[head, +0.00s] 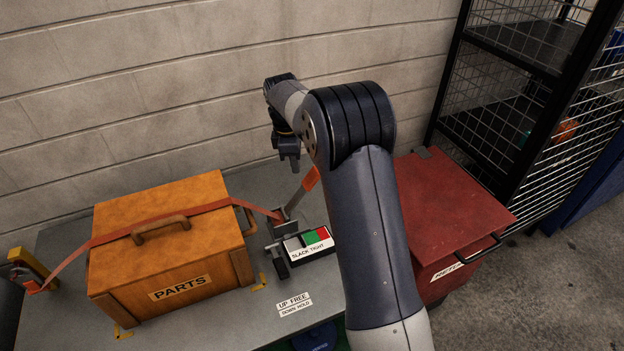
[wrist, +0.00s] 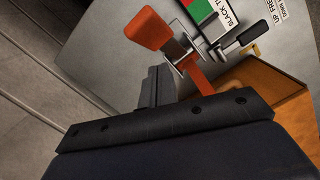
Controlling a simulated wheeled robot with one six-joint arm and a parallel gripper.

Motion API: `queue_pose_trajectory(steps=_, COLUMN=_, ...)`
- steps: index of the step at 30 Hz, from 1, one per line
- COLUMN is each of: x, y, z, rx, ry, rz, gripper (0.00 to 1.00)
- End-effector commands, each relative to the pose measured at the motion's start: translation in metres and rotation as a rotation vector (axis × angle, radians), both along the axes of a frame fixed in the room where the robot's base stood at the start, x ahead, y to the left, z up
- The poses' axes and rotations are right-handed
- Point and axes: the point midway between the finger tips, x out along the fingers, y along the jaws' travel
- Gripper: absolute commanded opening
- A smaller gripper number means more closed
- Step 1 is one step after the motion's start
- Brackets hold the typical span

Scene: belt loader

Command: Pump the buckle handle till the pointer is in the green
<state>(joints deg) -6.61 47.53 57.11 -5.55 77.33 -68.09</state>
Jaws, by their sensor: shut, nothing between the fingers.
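The buckle handle (head: 303,188) stands up at a slant from the ratchet buckle (head: 279,222), and its orange grip (wrist: 147,28) is large in the wrist view. My gripper (head: 291,163) is shut and empty, above and beside the grip; its closed fingers (wrist: 156,82) are apart from the grip in the wrist view. The gauge (head: 308,242), marked SLACK TIGHT, has white, green and red fields; its pointer is too small to tell. An orange strap (head: 180,217) runs from the buckle over the wooden PARTS box (head: 173,256).
A small black lever (head: 281,264) sits beside the gauge, with an UP FREE, DOWN HOLD label (head: 294,304) in front. A red box (head: 450,215) and a wire cage (head: 500,100) stand at the right. A block wall (head: 180,80) is behind the grey bench (head: 75,318).

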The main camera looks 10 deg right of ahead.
Motion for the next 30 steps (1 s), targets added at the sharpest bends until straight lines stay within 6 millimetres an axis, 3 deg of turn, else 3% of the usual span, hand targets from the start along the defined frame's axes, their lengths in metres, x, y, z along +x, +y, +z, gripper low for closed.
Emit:
queue_pose_trajectory(steps=3, x=0.001, y=0.003, z=0.023, rx=0.001, ry=-0.002, rz=0.001, gripper=0.00)
queue_pose_trajectory(steps=9, x=0.002, y=0.006, z=0.048, rx=0.001, ry=-0.001, rz=0.001, gripper=0.00)
queue_pose_trajectory(steps=30, x=0.001, y=0.006, z=0.052, rx=0.001, ry=0.002, rz=0.002, gripper=0.00)
